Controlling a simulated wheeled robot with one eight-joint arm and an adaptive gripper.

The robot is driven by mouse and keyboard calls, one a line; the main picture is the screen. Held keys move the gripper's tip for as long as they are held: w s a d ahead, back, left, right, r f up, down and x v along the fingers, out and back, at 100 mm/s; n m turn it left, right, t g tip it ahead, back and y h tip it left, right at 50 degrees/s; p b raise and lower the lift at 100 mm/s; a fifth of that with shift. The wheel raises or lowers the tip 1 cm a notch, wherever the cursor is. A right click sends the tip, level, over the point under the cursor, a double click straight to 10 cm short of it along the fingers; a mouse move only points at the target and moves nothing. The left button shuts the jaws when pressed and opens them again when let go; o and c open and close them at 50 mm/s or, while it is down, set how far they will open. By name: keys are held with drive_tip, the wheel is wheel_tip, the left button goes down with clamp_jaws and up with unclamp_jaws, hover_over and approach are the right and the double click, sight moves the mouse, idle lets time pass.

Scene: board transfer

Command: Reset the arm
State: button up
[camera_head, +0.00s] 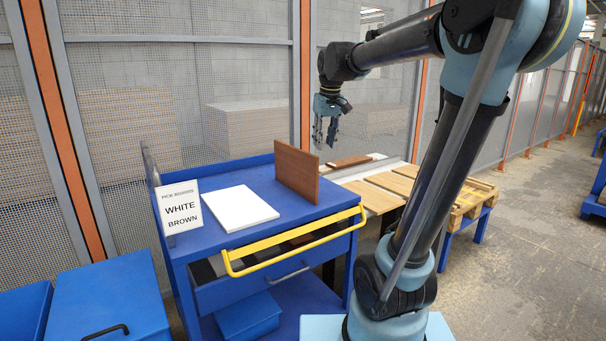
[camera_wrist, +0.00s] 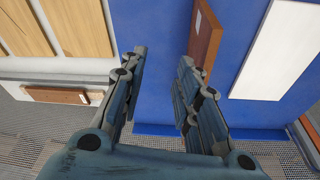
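My gripper (camera_head: 325,133) hangs from my raised arm, pointing down above the right rear side of the blue cart in the head view. In the wrist view its two fingers (camera_wrist: 162,72) are spread apart with nothing between them. A brown board (camera_head: 297,171) stands upright on the cart's blue top; it also shows in the wrist view (camera_wrist: 203,43), beside the right finger. A white board (camera_head: 238,207) lies flat on the cart top. It also shows in the wrist view (camera_wrist: 279,48) at the right.
A sign (camera_head: 181,207) reading WHITE and BROWN stands at the cart's left front. The cart (camera_head: 215,171) has a yellow handle (camera_head: 290,241). Light wooden boards (camera_head: 374,197) and a brown piece (camera_head: 349,161) lie to its right, by a pallet (camera_head: 466,201). A mesh fence stands behind.

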drive_tip(key=s+d+f+m+t, duration=0.4)
drive_tip(key=s+d+f+t, duration=0.1)
drive_tip(key=s+d+f, duration=0.8)
drive_tip(key=s+a+f+g, duration=0.1)
drive_tip(key=s+f+g, duration=0.4)
drive_tip(key=s+f, duration=0.7)
drive_tip(key=shift+s+f+h, duration=0.15)
drive_tip(key=shift+s+h, duration=0.25)
drive_tip(key=shift+s, duration=0.45)
drive_tip(key=shift+w+a+f, duration=0.1)
drive_tip(key=shift+w+f, duration=0.1)
drive_tip(key=shift+w, duration=0.25)
drive_tip(key=shift+o, duration=0.2)
drive_tip(key=shift+o, duration=0.2)
